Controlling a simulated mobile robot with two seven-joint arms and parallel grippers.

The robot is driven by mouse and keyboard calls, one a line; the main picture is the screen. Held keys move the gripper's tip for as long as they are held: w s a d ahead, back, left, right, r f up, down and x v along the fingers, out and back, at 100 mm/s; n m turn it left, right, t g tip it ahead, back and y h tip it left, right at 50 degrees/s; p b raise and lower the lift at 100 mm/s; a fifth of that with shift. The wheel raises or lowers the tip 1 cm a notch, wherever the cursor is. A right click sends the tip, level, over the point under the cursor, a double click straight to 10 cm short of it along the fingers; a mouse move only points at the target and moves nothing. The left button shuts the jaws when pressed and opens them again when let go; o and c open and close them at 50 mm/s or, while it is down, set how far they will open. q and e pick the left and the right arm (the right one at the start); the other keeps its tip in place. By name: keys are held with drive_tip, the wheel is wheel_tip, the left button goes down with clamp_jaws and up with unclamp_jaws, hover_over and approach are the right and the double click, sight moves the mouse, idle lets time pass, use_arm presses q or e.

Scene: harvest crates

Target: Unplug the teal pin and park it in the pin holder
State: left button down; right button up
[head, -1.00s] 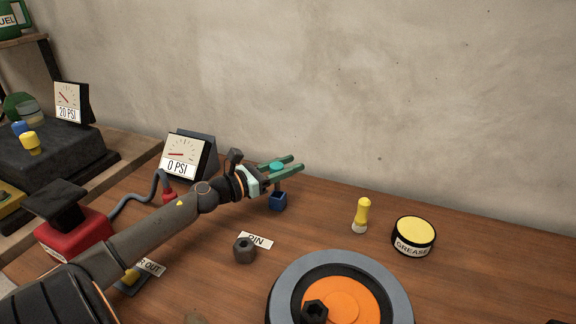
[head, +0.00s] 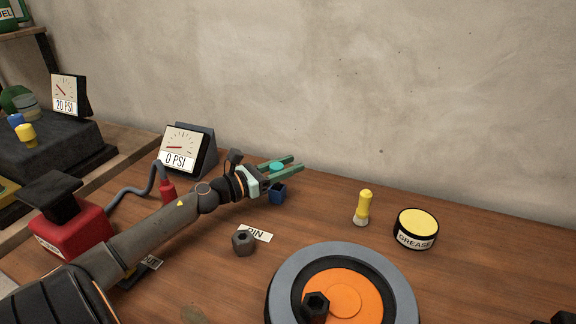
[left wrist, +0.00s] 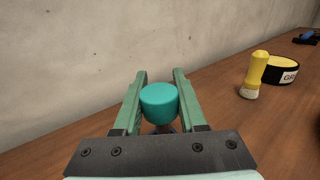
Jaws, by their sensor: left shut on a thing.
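The teal pin (head: 276,166) is between the green fingers of my left gripper (head: 281,168), which is shut on it. In the left wrist view the round teal head (left wrist: 159,103) shows between both fingers (left wrist: 160,100); its lower part is mostly hidden. In the head view the pin is just above a small blue open-topped block (head: 278,195), which looks like the pin holder. I cannot tell whether the pin's tip is inside it. A white PIN label (head: 257,233) lies in front of the block. My right gripper is not in view.
A dark hex nut (head: 243,241) sits beside the label. A yellow bottle (head: 363,207) and grease tin (head: 416,230) stand to the right. A grey and orange wheel (head: 284,277) lies in front. A 0 PSI gauge (head: 183,146) stands behind left, near a red hose end (head: 168,192).

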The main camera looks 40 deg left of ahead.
use_arm(q)
drive_tip(key=shift+f+b, duration=0.9)
drive_tip(key=shift+f, duration=0.15)
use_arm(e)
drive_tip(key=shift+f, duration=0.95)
use_arm(q)
drive_tip(key=shift+c, duration=1.9)
unclamp_jaws()
